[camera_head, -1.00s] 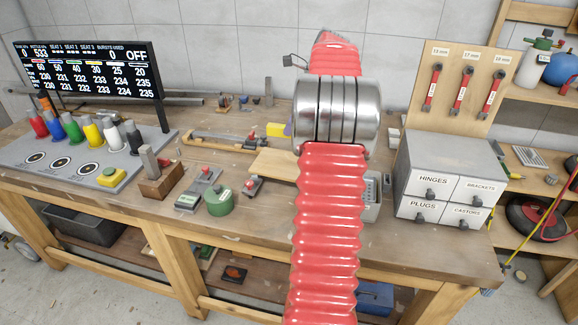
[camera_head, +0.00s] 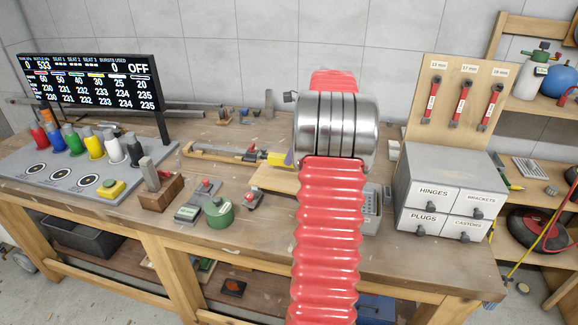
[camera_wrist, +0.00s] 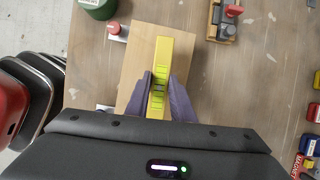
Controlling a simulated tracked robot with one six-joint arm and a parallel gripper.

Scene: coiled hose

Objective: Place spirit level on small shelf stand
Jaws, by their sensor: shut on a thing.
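The yellow spirit level (camera_wrist: 161,62), with green vials, is held between the purple fingers of my gripper (camera_wrist: 158,92). In the wrist view it lies lengthwise over a pale wooden board (camera_wrist: 130,68), which looks like the top of the small shelf stand. In the head view, part of the level (camera_head: 276,159) shows left of my arm, just above the board (camera_head: 270,178). A finger (camera_head: 289,159) shows beside it. My arm hides the rest of the gripper and the board's right part. I cannot tell whether level and board touch.
A green round container (camera_head: 218,211) and a small red-topped item (camera_head: 252,200) stand close in front of the board. A wooden holder (camera_head: 220,154) lies behind left. Grey drawers (camera_head: 448,195) stand at right.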

